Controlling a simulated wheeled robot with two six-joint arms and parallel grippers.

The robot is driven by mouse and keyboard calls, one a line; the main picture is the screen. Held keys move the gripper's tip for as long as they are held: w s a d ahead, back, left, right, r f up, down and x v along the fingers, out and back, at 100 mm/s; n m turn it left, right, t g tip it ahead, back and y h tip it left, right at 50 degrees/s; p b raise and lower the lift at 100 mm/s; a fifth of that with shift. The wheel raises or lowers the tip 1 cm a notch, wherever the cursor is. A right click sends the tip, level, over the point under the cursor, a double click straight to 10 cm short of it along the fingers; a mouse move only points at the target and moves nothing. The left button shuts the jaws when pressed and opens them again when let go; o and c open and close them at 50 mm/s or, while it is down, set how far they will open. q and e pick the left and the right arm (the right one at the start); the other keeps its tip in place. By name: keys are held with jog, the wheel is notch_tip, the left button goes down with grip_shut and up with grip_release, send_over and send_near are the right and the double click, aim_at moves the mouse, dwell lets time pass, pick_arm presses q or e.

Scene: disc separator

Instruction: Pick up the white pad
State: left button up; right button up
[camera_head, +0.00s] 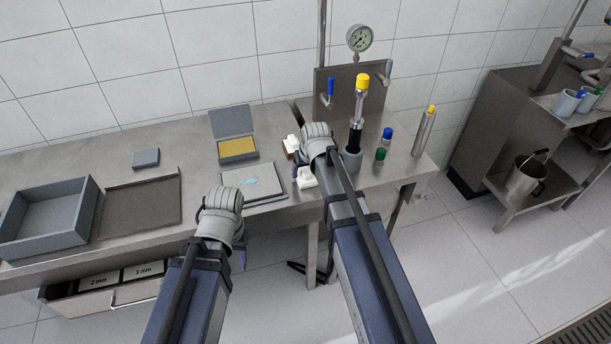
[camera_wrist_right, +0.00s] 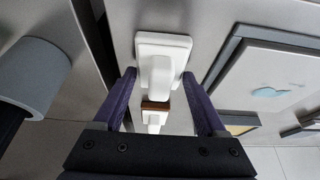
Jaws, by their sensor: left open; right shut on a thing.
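A white pad (camera_wrist_right: 162,50), a flat block with a raised grip on it, sits between the purple fingers of my right gripper (camera_wrist_right: 158,78) in the right wrist view. My right gripper is shut on it. In the head view the white pad (camera_head: 307,181) shows partly, below my right wrist near the table's front edge; the wrist hides the rest of the grip. My left gripper (camera_head: 242,254) is open and empty in front of the table edge, mostly hidden behind its own wrist.
A second white piece with a brown part (camera_head: 291,145) stands just behind. A grey-framed board (camera_head: 267,199) lies left of the pad. A grey cup-like holder (camera_head: 352,160), a green-capped item (camera_head: 380,154) and a blue-capped item (camera_head: 387,134) stand to the right.

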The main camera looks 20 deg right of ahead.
aim_at(305, 168)
jog(key=shift+c, duration=0.3)
notch_tip(305, 168, up, 10)
jog(key=p, duration=1)
jog(key=o, duration=0.8)
jog(key=c, duration=0.6)
